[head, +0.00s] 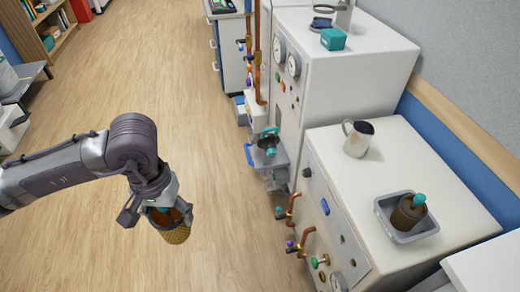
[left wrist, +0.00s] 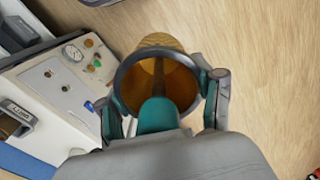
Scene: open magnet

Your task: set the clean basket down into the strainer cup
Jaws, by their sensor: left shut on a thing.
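My left gripper (head: 158,203) is shut on the clean basket (head: 176,234), a golden mesh cup with a dark rim. The basket hangs below the gripper over open floor, well left of the machines. In the left wrist view the basket (left wrist: 158,42) shows its open, empty-looking inside, with its teal grip (left wrist: 156,116) between the fingers. What looks like the strainer cup (head: 269,146), dark with a teal part, sits on a grey bracket at the machine's front, right of the gripper and apart from it. Its inside is too small to make out. My right gripper is not in view.
A brown basket with a teal grip (head: 408,212) lies in a grey tray (head: 420,236) on the right cabinet, near a metal jug (head: 357,138). Copper pipes (head: 293,211) and valves stick out from the machine fronts. The wooden floor (head: 180,75) between is clear.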

